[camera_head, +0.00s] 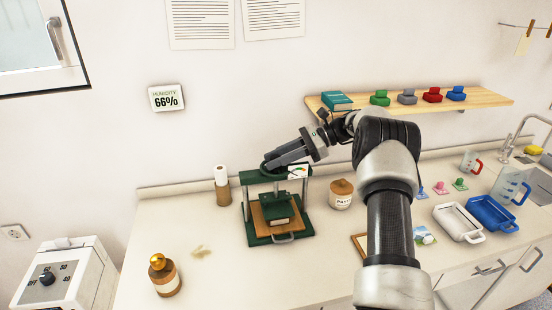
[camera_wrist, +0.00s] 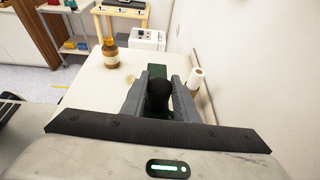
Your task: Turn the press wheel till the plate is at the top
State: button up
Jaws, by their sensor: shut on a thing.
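The green press (camera_head: 247,178) stands on the counter, with a wooden board (camera_head: 260,225) on its base. Its dark green plate (camera_head: 276,200) hangs below the top beam, low over the board; whether it touches anything there is hard to tell. My gripper (camera_head: 270,165) is at the top of the press, with its fingers at the press wheel. In the wrist view my gripper (camera_wrist: 160,92) is shut on a black knob (camera_wrist: 158,93) between its two fingers. The rest of the wheel is mostly hidden by the gripper. Part of the green press top (camera_wrist: 156,70) shows beyond the knob.
A paper roll (camera_head: 221,180) stands left of the press and a brown jar (camera_head: 341,194) right of it. A brown bottle (camera_head: 165,275) is at the front left. A shelf (camera_head: 480,101) with stamps hangs behind my arm. White (camera_head: 458,222) and blue (camera_head: 490,213) trays lie to the right.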

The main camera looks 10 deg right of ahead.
aim_at(276, 157)
jog(key=o, duration=1.1)
jog(key=shift+c, duration=0.2)
notch_tip(276, 157, up, 10)
